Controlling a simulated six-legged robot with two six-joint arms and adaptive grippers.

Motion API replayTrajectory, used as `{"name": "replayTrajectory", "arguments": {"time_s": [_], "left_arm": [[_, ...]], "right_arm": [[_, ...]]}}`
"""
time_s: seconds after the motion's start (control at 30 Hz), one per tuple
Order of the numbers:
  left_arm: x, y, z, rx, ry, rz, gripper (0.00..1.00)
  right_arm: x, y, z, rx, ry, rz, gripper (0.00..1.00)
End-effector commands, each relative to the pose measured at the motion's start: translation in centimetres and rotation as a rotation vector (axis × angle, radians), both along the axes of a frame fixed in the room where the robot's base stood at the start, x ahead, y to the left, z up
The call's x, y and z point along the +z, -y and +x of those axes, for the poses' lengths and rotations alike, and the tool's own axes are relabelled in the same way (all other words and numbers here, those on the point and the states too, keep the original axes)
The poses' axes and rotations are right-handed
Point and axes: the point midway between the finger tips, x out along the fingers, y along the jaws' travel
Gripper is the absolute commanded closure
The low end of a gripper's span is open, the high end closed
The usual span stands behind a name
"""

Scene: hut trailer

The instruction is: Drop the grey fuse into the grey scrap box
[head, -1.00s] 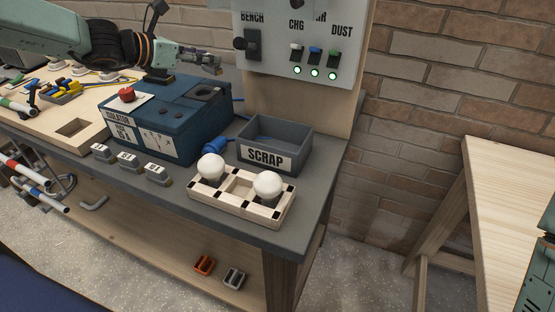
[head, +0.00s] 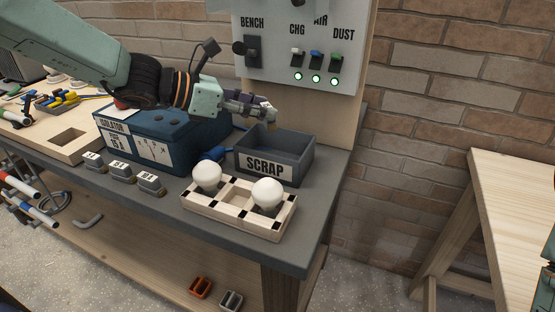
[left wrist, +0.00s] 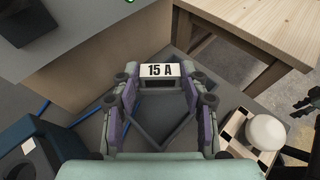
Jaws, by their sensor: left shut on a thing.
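The grey scrap box (head: 265,166), labelled SCRAP, stands open on the grey bench. My left gripper (head: 268,112) is above the back part of the box. It is shut on a small fuse (left wrist: 160,71), whose white 15 A label faces the left wrist camera. Most of the fuse is hidden by the fingers in the head view. In the left wrist view, the box rim (left wrist: 148,137) shows below and between the fingers (left wrist: 160,85). The fuse is apart from the box.
A wooden tray (head: 238,222) with two white bulbs stands in front of the box. A blue isolator box (head: 175,145) is to its left, with several labelled grey blocks (head: 121,172) before it. The switch panel (head: 300,55) rises behind.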

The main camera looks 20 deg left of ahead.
Motion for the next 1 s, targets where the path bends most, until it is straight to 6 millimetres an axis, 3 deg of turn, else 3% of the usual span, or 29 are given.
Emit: {"name": "replayTrajectory", "arguments": {"time_s": [0.33,0.73,0.77,1.0], "left_arm": [[-3.9,0.0,0.0,0.001,0.0,0.0,0.77],[-4.4,0.0,0.0,0.001,0.0,0.0,0.77],[-4.4,0.0,0.0,0.001,0.0,0.0,0.54],[-4.4,0.0,0.0,0.001,0.0,0.0,0.34]], "right_arm": [[-3.8,0.0,0.0,0.0,0.0,0.0,0.6],[-4.2,0.0,0.0,0.0,0.0,0.0,0.6],[-4.2,0.0,0.0,0.0,0.0,0.0,0.6],[-4.2,0.0,0.0,0.0,0.0,0.0,0.6]]}}
